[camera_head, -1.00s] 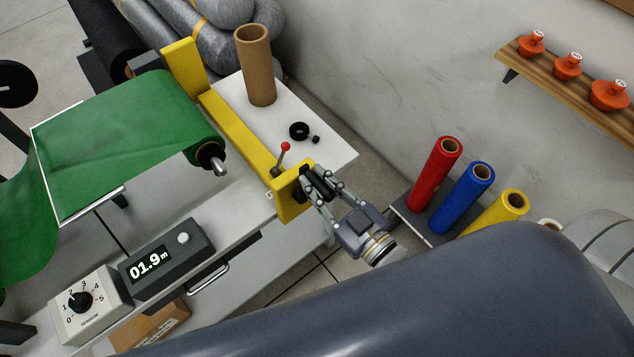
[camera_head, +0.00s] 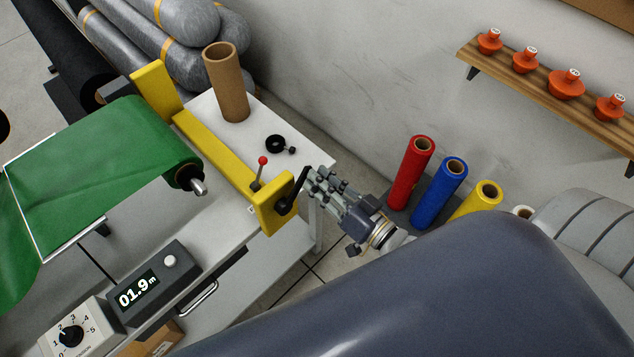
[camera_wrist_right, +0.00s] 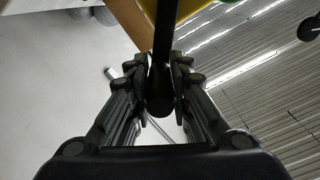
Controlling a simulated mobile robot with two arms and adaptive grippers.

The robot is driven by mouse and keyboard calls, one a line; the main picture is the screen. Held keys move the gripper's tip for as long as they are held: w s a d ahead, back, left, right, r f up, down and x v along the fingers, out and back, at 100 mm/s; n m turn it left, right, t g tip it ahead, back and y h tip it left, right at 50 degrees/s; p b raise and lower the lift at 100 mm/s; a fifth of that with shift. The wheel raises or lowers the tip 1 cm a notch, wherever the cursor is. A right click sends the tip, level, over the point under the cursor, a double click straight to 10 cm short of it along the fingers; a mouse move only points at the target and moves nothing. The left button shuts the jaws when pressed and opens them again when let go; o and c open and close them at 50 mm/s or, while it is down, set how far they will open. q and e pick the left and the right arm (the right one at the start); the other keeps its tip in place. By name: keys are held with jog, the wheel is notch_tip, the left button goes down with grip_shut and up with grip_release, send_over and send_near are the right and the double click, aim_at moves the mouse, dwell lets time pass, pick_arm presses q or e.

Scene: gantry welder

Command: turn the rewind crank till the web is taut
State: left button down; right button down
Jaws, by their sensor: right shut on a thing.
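The black rewind crank (camera_head: 299,184) sits on the yellow end block (camera_head: 268,214) and its arm slants up and right. My right gripper (camera_head: 313,180) is shut on the crank's handle, just right of the block. In the right wrist view the dark handle (camera_wrist_right: 160,88) stands between the two fingers (camera_wrist_right: 161,75). The green web (camera_head: 95,165) runs over a white-edged plate to the roll at the yellow frame (camera_head: 215,150). At the far left the web hangs down, partly out of view. My left gripper is not in view.
A counter reading 01.9 m (camera_head: 138,290) and a tension dial (camera_head: 70,335) stand at the front edge. A red-knobbed lever (camera_head: 260,170) rises close to the crank. A cardboard core (camera_head: 226,85) stands behind. Red, blue and yellow rolls (camera_head: 438,190) stand right of my gripper.

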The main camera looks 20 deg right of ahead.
jog(key=shift+w+d+f+m, duration=0.1)
jog(key=shift+d+f+m, duration=0.1)
jog(key=shift+m, duration=0.1)
jog(key=c, duration=1.4)
grip_release()
jog(key=shift+c, duration=0.2)
jog(key=shift+d, duration=0.1)
jog(key=v, duration=1.2)
